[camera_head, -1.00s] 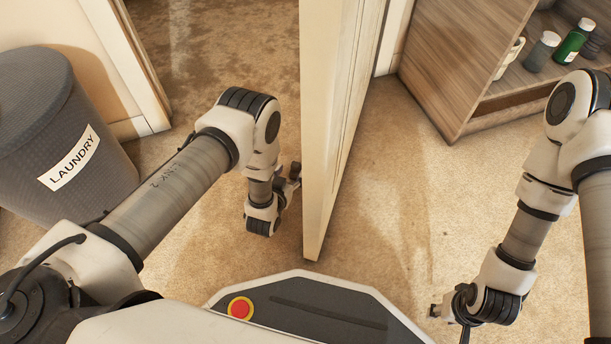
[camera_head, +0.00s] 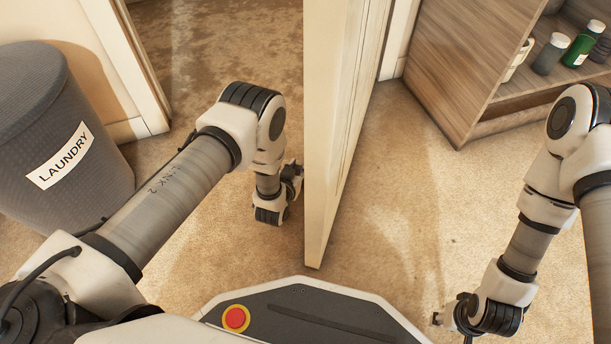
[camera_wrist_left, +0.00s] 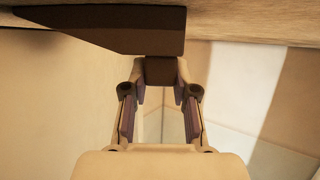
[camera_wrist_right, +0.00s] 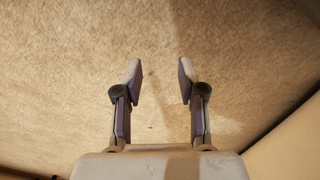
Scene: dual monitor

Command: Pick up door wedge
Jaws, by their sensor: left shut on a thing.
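The door wedge (camera_wrist_left: 110,30) is a dark brown tapered block across the top of the left wrist view, lying close along the carpet. My left gripper (camera_wrist_left: 160,75) is shut on its thick end, with one finger on each side. In the head view my left gripper (camera_head: 294,172) is low beside the left face of the open door (camera_head: 335,130); the wedge cannot be made out there. My right gripper (camera_wrist_right: 158,75) is open and empty above bare carpet. It also shows in the head view (camera_head: 438,319), at the lower right.
A grey laundry basket (camera_head: 62,130) stands at the left by the door frame. A wooden shelf (camera_head: 450,75) with bottles stands at the upper right. The door edge comes between my two arms. Carpet (camera_head: 390,210) right of the door is clear.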

